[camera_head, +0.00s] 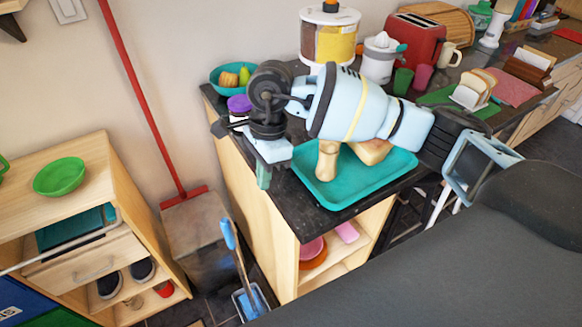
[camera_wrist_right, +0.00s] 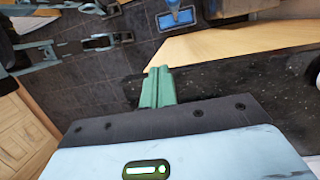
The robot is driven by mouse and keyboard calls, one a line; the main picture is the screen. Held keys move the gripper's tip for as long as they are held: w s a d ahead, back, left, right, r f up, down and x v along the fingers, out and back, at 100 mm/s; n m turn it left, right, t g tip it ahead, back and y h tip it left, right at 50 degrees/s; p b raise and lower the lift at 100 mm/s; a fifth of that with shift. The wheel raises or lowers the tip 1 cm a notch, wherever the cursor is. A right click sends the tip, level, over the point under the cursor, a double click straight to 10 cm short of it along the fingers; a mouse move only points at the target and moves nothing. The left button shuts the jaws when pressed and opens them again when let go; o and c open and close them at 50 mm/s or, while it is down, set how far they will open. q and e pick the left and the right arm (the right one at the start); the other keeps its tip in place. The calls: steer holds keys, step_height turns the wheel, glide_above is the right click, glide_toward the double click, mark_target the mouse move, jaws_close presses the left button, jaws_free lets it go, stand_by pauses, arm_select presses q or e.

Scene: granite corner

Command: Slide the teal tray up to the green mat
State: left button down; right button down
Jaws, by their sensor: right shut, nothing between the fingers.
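The teal tray (camera_head: 340,193) lies on the dark counter near its front corner. It holds a tan bottle-shaped item (camera_head: 327,160) and a piece of bread (camera_head: 371,151); my right arm hides part of the tray. The green mat (camera_head: 436,97) lies farther right along the counter, apart from the tray, under a rack of bread slices. My right gripper (camera_head: 264,178) is shut and empty, pointing down just left of the tray by the counter's left edge. In the right wrist view its green fingers (camera_wrist_right: 158,88) are together. My left gripper is not in view.
A teal bowl of fruit (camera_head: 231,82) and a purple-lidded jar (camera_head: 239,105) stand behind my gripper. Canisters (camera_head: 329,37), green and pink cups (camera_head: 403,80) and a red toaster (camera_head: 412,45) line the back. A pink cloth (camera_head: 512,87) lies beside the mat.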

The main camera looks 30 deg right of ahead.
mark_target(294, 184)
steer(key=w+d+r+t+h, duration=0.1)
steer(key=w+d+r+h, duration=0.1)
steer(key=w+d+r, duration=0.15)
steer(key=f, duration=0.7)
steer(key=s+f, duration=0.1)
steer(key=f, duration=0.2)
steer(key=shift+d+f, duration=0.3)
steer(key=shift+d, duration=0.1)
steer(key=d, duration=0.1)
steer(key=d+p, duration=0.1)
steer(key=shift+w+d+r, duration=0.2)
steer(key=shift+d+r, duration=0.1)
steer(key=shift+r, duration=0.05)
steer(key=shift+d+f, duration=0.1)
steer(key=shift+d, duration=0.5)
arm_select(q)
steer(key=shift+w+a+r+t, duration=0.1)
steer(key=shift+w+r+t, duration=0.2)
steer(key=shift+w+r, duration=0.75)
arm_select(e)
steer(key=shift+d, duration=0.1)
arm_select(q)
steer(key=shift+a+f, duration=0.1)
arm_select(e)
steer(key=shift+f, duration=0.1)
